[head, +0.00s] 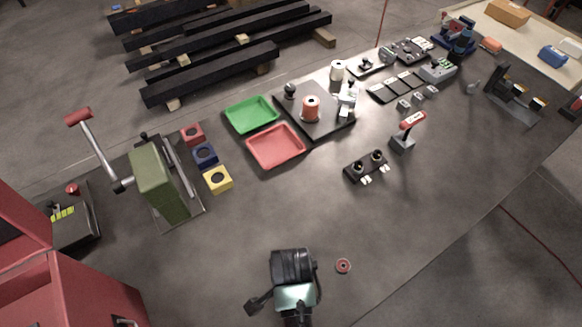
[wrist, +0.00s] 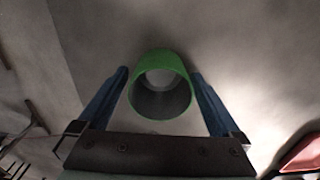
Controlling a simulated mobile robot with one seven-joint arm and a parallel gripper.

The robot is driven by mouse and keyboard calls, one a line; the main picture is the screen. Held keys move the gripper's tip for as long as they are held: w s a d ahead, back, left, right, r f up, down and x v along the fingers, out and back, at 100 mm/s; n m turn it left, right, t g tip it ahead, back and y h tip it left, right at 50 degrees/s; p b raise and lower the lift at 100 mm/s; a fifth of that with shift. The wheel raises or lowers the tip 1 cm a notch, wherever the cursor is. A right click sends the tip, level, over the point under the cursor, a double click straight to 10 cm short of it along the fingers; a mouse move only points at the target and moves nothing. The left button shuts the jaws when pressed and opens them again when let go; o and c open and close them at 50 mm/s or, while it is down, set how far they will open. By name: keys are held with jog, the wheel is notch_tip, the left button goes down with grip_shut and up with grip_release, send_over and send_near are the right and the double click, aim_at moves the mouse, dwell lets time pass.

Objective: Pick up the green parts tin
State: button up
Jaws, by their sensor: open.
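The green parts tin (wrist: 160,66) shows in the wrist view as an open-topped green cylinder with a grey inside. It lies between the two blue fingers of my gripper (wrist: 159,76), one on each side. The fingers are open, with a narrow gap visible on both sides of the tin, and they do not visibly grip it. In the head view my dark wrist and arm end are at the bottom centre over the grey table (head: 420,235). I cannot make out the tin or the fingertips there; my arm probably hides them.
A small red ring (head: 343,265) lies just right of my arm. Green (head: 251,115) and red (head: 276,146) trays stand farther back. A green press (head: 158,180) with a red-handled lever stands left, beside coloured blocks (head: 217,179). The table's right front is clear.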

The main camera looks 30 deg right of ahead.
jog(key=shift+c, duration=0.2)
jog(key=c, duration=1.3)
